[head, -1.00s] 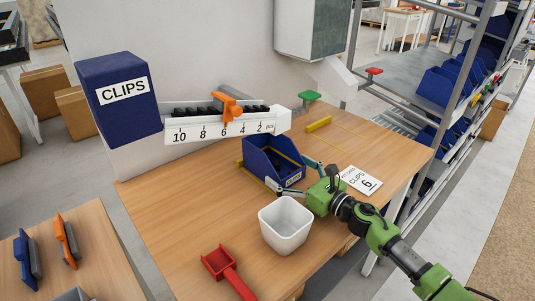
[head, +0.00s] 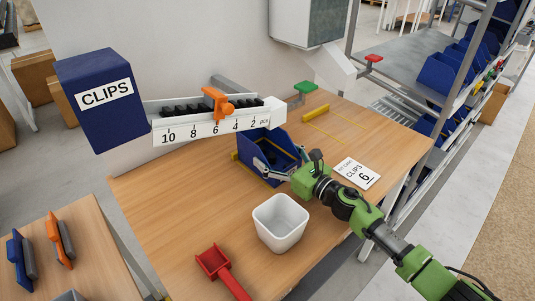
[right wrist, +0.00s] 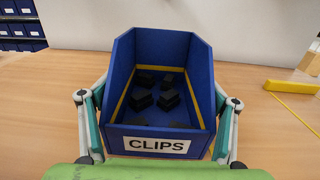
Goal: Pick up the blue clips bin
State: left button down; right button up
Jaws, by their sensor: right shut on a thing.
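The blue clips bin (head: 258,148) stands upright on the wooden table, in front of the numbered clip rail (head: 215,128). In the right wrist view it fills the middle, with a white CLIPS label (right wrist: 156,146) on its front and several black clips (right wrist: 155,90) inside. My right gripper (head: 277,162) comes from the front right. In the right wrist view its fingers (right wrist: 158,106) lie against both side walls of the bin, shut on it. I cannot tell any gap under the bin. My left gripper is not in view.
A white square cup (head: 280,224) and a red scoop (head: 222,272) are in front of the bin. The left of the table is clear.

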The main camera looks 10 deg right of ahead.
jog(key=shift+w+d+r+p, duration=0.1)
jog(key=shift+w+r+p, duration=0.1)
jog(key=shift+r, duration=0.6)
jog(key=shift+w+r+p, duration=0.1)
jog(key=shift+r+p, duration=0.05)
jog(key=shift+r, duration=0.65)
jog(key=shift+c, duration=0.5)
jog(key=shift+s+d, duration=0.2)
jog(key=shift+s, duration=0.15)
jog(key=shift+c, duration=0.8)
jog(key=b+v, duration=0.4)
jog(key=v, duration=1.1)
jog(key=shift+s+a+f+b, duration=0.1)
jog(key=shift+s+b, duration=0.05)
jog(key=shift+b, duration=0.15)
jog(key=shift+r+b+v, duration=0.2)
jog(key=shift+b+v, duration=0.15)
jog(key=shift+v, duration=0.7)
